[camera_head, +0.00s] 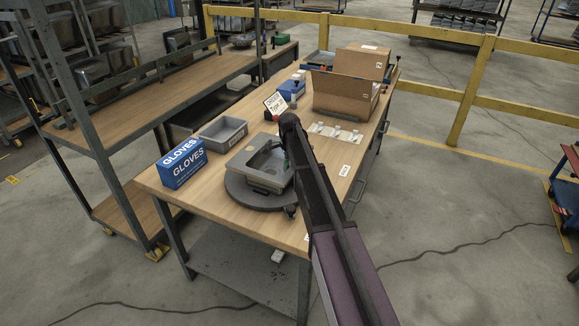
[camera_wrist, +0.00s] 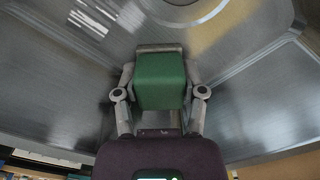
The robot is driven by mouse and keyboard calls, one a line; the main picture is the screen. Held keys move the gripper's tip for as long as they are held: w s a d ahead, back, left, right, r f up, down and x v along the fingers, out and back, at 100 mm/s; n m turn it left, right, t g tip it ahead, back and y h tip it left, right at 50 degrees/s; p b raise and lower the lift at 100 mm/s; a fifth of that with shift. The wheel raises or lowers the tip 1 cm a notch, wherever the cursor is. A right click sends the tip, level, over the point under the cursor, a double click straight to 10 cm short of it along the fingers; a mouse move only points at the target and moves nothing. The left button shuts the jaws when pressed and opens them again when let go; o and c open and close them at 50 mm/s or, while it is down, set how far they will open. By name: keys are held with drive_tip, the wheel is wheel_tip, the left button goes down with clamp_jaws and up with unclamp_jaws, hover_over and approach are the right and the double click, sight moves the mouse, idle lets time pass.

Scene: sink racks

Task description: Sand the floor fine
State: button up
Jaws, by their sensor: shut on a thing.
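A small stainless sink (camera_head: 243,159) sits on a dark round turntable (camera_head: 240,195) on the wooden workbench. My gripper (camera_wrist: 160,72) is shut on a green block (camera_wrist: 160,88), with one finger on each side of it. In the head view my arm reaches down over the sink, and only a sliver of green shows beside it. The wrist view shows the sink's brushed metal inside (camera_wrist: 70,85) around the block. A tan patch (camera_wrist: 228,28) shows on the metal at upper right. The block's working face is hidden, so I cannot tell whether it touches the floor.
A blue glove box (camera_head: 181,164) and a grey bin (camera_head: 223,133) stand left of the sink. A sign (camera_head: 275,104), a white strip with small items (camera_head: 337,134) and cardboard boxes (camera_head: 343,96) lie behind. A shelving rack (camera_head: 95,120) stands close on the left.

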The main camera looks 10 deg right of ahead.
drive_tip(key=shift+s+a, duration=0.6)
drive_tip(key=shift+s, duration=0.2)
drive_tip(key=shift+s+a, duration=0.6)
drive_tip(key=shift+s, duration=0.2)
drive_tip(key=shift+s+a, duration=0.1)
drive_tip(key=shift+s+a+f, duration=0.1)
drive_tip(key=shift+s+a, duration=0.45)
drive_tip(key=shift+s, duration=0.25)
drive_tip(key=shift+s+a, duration=0.5)
drive_tip(key=shift+s, duration=0.25)
wheel_tip(320, 180, up, 6)
drive_tip(key=p, duration=0.6)
drive_tip(key=shift+w, duration=0.15)
